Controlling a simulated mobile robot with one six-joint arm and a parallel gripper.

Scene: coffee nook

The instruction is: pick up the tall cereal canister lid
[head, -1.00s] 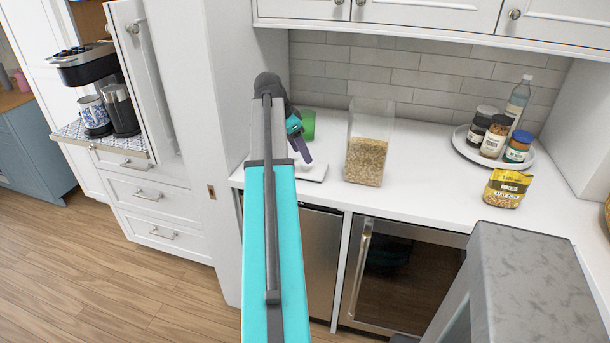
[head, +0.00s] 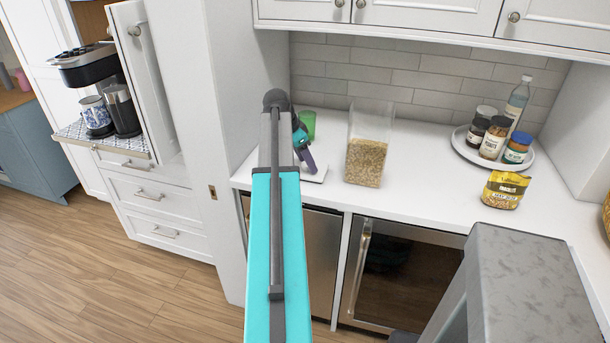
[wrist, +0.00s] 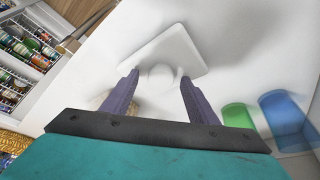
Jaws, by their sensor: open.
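The lid is a flat white square with a round knob, lying on the white counter. In the wrist view the lid (wrist: 188,48) is just ahead of my gripper (wrist: 158,77). The two dark fingers are open and apart, with the knob showing between their tips; I see no grip on it. In the head view my gripper (head: 308,162) is low over the lid (head: 319,176), hiding much of it. The tall clear canister (head: 368,150), open at the top and partly filled with cereal, stands just right of the lid.
A green cup (head: 308,124) stands behind the gripper; it also shows in the wrist view (wrist: 237,115) beside a blue cup (wrist: 284,115). A round tray (head: 460,141) with jars and a bottle, and a yellow bag (head: 504,190), are farther right. The wall is behind.

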